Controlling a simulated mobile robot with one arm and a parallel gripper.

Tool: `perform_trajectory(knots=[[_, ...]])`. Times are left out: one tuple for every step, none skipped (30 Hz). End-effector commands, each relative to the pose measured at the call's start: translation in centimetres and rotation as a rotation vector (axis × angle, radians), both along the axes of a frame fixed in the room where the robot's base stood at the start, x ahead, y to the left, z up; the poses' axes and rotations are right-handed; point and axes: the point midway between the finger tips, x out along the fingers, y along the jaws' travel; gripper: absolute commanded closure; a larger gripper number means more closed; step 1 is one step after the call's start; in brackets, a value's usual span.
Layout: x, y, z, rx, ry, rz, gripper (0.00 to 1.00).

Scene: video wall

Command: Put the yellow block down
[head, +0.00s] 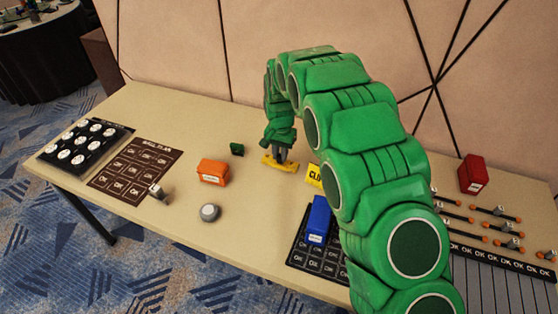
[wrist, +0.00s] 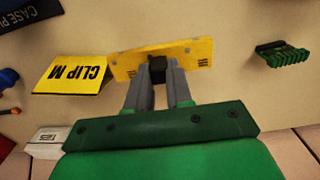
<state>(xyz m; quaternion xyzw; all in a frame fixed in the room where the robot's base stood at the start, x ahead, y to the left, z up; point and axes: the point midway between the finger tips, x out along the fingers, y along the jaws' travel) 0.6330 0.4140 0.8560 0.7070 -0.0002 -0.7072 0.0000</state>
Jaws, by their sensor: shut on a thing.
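My gripper (head: 279,154) is near the back edge of the table, pointing down. In the wrist view my gripper (wrist: 160,72) is shut on the yellow block (wrist: 201,53), a flat bar with small dark slots and holes. The yellow block also shows in the head view (head: 271,162), under the fingers and close to the table top (head: 250,190). I cannot tell whether it touches the table. The fingers hide its middle.
A yellow "CLIP M" card (wrist: 70,75) stands close to the block. A small green piece (head: 237,149), an orange box (head: 213,171), a grey round knob (head: 210,212) and a blue box (head: 318,219) are nearby. Bare table lies between them.

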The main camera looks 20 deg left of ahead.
Motion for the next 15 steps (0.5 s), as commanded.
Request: perform_trajectory(knots=[[0.3, 0.2, -0.6, 0.0, 0.001, 0.0, 1.0], [0.5, 0.3, -0.9, 0.0, 0.0, 0.0, 1.0], [0.7, 0.5, -1.1, 0.0, 0.0, 0.001, 1.0], [0.9, 0.6, -1.3, 0.0, 0.0, 0.001, 1.0], [1.0, 0.7, -1.4, 0.0, 0.0, 0.001, 1.0], [1.1, 0.7, -1.6, 0.0, 0.0, 0.001, 1.0], [1.2, 0.8, -1.7, 0.0, 0.0, 0.001, 1.0], [1.3, 0.8, -1.8, 0.0, 0.0, 0.001, 1.0], [1.3, 0.9, -1.9, 0.0, 0.0, 0.0, 1.0], [1.4, 0.9, -2.0, 0.0, 0.0, 0.0, 1.0], [1.4, 0.9, -2.0, 0.0, 0.0, 0.0, 1.0], [1.4, 0.9, -2.1, 0.0, 0.0, 0.0, 1.0], [1.5, 1.0, -2.1, 0.0, 0.0, 0.0, 1.0], [1.5, 1.0, -2.2, 0.0, 0.001, 0.0, 1.0], [1.6, 1.1, -2.4, 0.0, 0.001, 0.0, 1.0]])
